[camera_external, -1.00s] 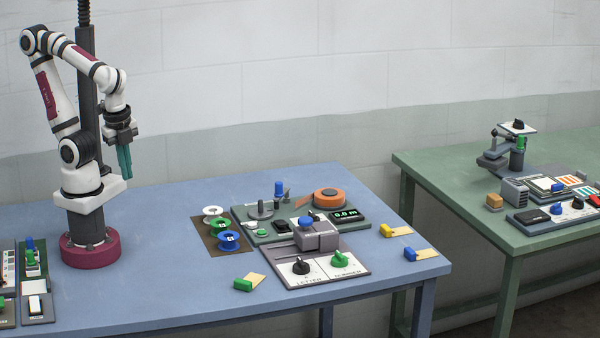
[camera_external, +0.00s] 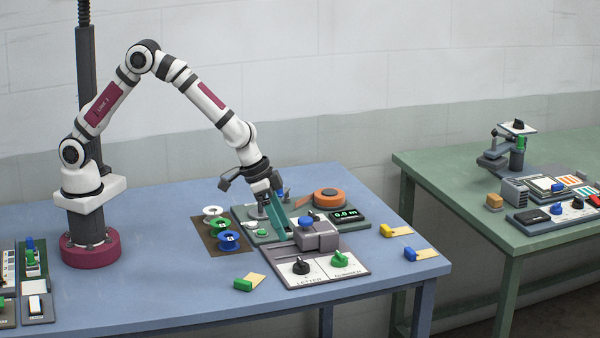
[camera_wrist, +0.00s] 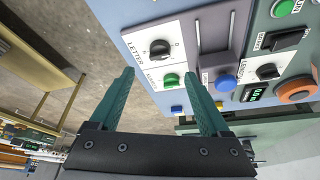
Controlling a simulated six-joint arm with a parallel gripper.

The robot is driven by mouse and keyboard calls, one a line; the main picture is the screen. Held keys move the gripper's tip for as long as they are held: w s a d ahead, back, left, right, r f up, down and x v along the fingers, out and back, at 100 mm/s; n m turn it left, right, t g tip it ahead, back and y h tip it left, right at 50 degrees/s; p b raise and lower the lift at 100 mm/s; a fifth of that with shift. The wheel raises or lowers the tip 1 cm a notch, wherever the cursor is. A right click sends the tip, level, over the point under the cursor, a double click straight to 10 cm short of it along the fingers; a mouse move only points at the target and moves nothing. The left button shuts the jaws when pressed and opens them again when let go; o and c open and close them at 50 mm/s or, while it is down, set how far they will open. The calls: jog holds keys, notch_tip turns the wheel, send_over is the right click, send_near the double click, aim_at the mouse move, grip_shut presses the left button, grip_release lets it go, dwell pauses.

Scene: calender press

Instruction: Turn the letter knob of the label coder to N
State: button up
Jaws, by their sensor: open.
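The label coder (camera_external: 318,277) is a grey unit with a white front panel near the table's right front. Its letter knob (camera_external: 301,266) is black and sits on the left half of the panel, above the word LETTER. It also shows in the wrist view (camera_wrist: 159,49). The letter it points at is too small to read. A green number knob (camera_external: 340,260) sits to its right. My gripper (camera_external: 281,232) points down at the back left of the coder, apart from the letter knob. In the wrist view its teal fingers (camera_wrist: 160,76) are spread and empty.
A grey block with a blue knob (camera_external: 306,220) stands behind the panel. Behind it is a green-grey unit with a display (camera_external: 345,214) and an orange roll (camera_external: 330,197). Spools (camera_external: 228,240) lie left. A green-handled tag (camera_external: 243,284) lies left of the coder.

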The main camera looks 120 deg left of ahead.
aim_at(299, 260)
jog(key=x, duration=1)
grip_shut()
